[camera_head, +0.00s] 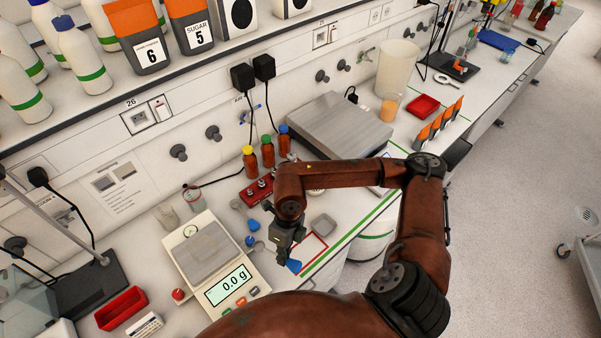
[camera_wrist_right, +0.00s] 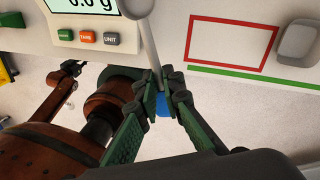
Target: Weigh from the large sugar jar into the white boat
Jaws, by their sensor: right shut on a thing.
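My right gripper (camera_head: 284,254) is over the bench just right of the balance. Two small jars, one clear (camera_head: 166,216) and one with a reddish label (camera_head: 193,197), stand behind the balance; I cannot tell which is the large sugar jar.
A red-outlined rectangle (camera_wrist_right: 232,18) and a grey dish (camera_head: 323,225) lie right of the balance. Blue tools (camera_head: 238,203) lie between balance and red rack (camera_head: 257,190). A red tray (camera_head: 121,307) is at left. The green line (camera_head: 335,246) runs near the bench's front edge.

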